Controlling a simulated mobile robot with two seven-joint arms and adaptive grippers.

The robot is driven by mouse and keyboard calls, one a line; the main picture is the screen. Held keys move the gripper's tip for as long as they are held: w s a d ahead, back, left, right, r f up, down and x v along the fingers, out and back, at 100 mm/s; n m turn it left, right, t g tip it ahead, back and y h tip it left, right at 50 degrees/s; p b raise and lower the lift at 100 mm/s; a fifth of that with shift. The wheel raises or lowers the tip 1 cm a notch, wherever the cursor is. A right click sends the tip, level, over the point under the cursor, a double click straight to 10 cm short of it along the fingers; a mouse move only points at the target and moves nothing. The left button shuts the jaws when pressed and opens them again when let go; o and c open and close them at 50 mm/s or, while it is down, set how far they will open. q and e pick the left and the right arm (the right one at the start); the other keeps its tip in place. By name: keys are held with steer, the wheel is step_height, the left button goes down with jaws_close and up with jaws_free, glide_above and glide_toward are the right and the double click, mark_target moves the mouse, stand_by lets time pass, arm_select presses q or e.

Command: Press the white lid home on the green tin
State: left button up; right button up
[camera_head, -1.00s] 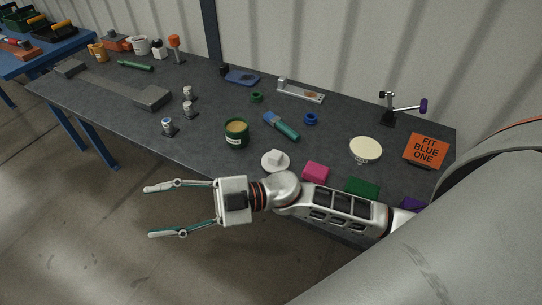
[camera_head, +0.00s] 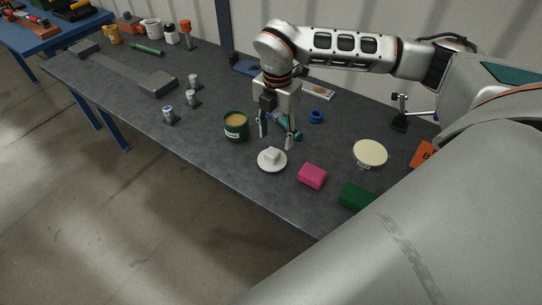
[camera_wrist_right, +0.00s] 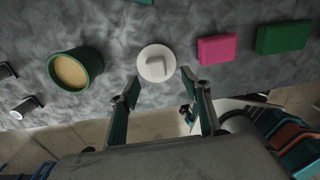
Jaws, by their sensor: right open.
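The white lid (camera_head: 272,160) lies flat on the dark table with its square knob up, just right of and nearer than the green tin. The green tin (camera_head: 236,127) stands upright and uncovered, with a tan inside. My right gripper (camera_head: 276,146) points down above the lid, open and empty, its fingers apart. In the right wrist view the lid (camera_wrist_right: 156,63) sits just beyond and between the two fingertips (camera_wrist_right: 159,88), and the tin (camera_wrist_right: 75,70) is to the left. My left gripper is in neither view.
A pink block (camera_head: 312,176) and a green block (camera_head: 356,197) lie right of the lid. A cream round disc (camera_head: 370,153) stands farther right. A blue ring (camera_head: 316,116) lies behind the gripper. Small metal couplers (camera_head: 168,115) stand left of the tin.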

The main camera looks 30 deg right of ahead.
mark_target(272, 152)
step_height(272, 152, down, 2)
steer(key=shift+f, duration=0.2)
steer(key=shift+w+a+f+b, duration=0.1)
steer(key=shift+f, duration=0.8)
steer(key=shift+w+a+f+b, duration=0.15)
steer(key=shift+f, duration=0.7)
steer(key=shift+w+a+f+b, duration=0.1)
steer(key=shift+f, duration=0.8)
steer(key=c, duration=1)
